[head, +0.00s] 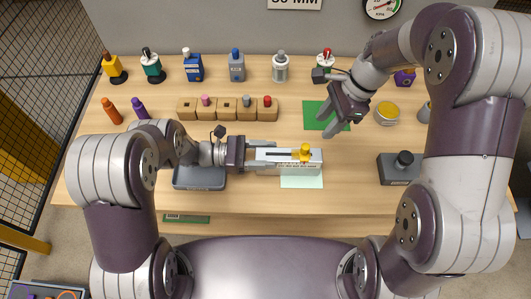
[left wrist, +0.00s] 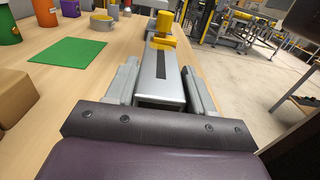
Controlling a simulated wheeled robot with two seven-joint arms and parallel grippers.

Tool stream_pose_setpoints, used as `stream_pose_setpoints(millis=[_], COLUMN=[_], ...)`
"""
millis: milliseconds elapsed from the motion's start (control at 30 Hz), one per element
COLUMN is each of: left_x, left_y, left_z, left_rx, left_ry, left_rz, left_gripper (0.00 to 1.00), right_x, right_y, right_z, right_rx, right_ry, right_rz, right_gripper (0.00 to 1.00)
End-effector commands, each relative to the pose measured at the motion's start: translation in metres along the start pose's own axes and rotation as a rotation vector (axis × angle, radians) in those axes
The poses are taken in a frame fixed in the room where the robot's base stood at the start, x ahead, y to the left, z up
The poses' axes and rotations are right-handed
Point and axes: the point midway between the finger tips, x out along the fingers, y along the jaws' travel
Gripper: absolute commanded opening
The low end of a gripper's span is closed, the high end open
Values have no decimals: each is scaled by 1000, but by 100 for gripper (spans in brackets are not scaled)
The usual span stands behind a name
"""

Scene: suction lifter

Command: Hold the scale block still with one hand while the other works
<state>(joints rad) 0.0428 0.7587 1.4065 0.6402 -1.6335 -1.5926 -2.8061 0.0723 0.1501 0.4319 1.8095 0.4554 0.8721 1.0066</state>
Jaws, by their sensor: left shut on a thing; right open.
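The scale block (head: 313,163) is a long silver-grey block with a marked front face and a yellow knob (head: 305,151) on top. It lies at the table's front middle, by a pale green mat (head: 301,182). My left gripper (head: 266,157) is shut on its left end, one finger along each long side. In the left wrist view the block (left wrist: 160,82) points away between the grey fingers, with a dark strip on top and the yellow part beyond. My right gripper (head: 332,120) is open and empty over the green mat (head: 312,112), behind the block.
A grey tray (head: 199,184) lies under my left wrist. A row of wooden holders (head: 227,108) stands behind it. Several bottles line the table's back edge. A yellow-topped round tin (head: 387,109) and a dark grey block with a knob (head: 397,170) stand at right.

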Motion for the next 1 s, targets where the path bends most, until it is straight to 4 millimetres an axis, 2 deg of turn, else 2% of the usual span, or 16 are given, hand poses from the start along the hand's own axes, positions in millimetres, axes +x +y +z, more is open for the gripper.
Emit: stream_pose_setpoints(millis=[100,133,200,233,367,533,800,1000], left_x=[0,0,0,0,0,0,0,0], left_y=[0,0,0,0,0,0,0,0], left_z=[0,0,0,0,0,0,0,0], left_rx=[0,0,0,0,0,0,0,0], left_ry=[0,0,0,0,0,0,0,0], left_rz=[0,0,0,0,0,0,0,0], left_gripper=[16,16,16,16,16,16,16,16], right_x=[0,0,2,4,10,22,72,99], right_y=[0,0,2,3,7,6,3,0], right_z=[0,0,-2,-4,-10,-8,-1,3], right_rx=[0,0,25,55,172,188,188,186], right_ry=[0,0,-20,-44,-135,-151,-149,-149], right_rz=[0,0,-5,-12,-55,-62,-58,-61], right_gripper=[43,46,69,72,72,72,72,72])
